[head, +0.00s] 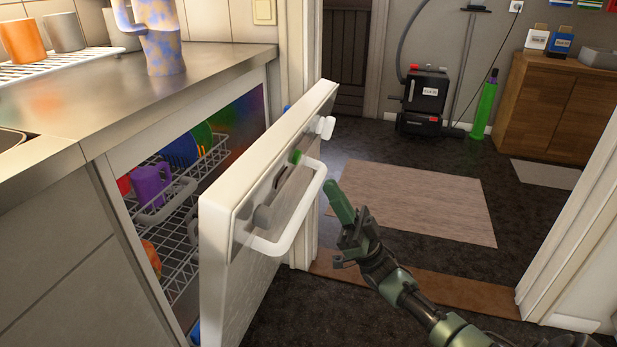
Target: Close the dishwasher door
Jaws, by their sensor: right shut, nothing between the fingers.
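The dishwasher door (226,208) is white and stands part-way open, tilted out from the counter front in the middle of the head view. Its white handle (314,206) is on the face turned toward the right. The dishwasher rack (186,237) inside holds a purple mug (151,185) and several plates (185,149). My right gripper (341,212) is shut and empty, just right of the handle on the door's outer side. I cannot tell whether it touches the handle. My left gripper is not in view.
A steel countertop (110,103) above the dishwasher carries a patterned jug (163,50) and cups on a rack. A doorway with a white frame (583,230) stands at the right. Beyond are a pale rug (412,200), a black machine (424,100) and a wooden cabinet (555,105).

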